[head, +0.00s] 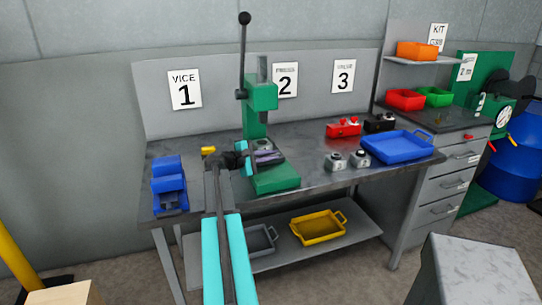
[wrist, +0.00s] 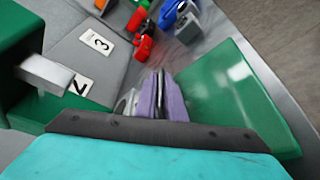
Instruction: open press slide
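The green press (head: 258,122) stands on the bench in front of the number 2 sign. Its lever with a black ball end points up, and a grey upright slide (head: 263,68) shows at its top. In the wrist view a silver block (wrist: 45,72) sticks out of the green press body. My gripper (head: 270,157) reaches in from the left over the green base (head: 275,180). Its purple fingers (wrist: 160,98) are close together, with only a thin dark gap and no object seen between them. A small grey part is beside them, partly hidden.
Grey and yellow trays (head: 318,226) are on the lower shelf.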

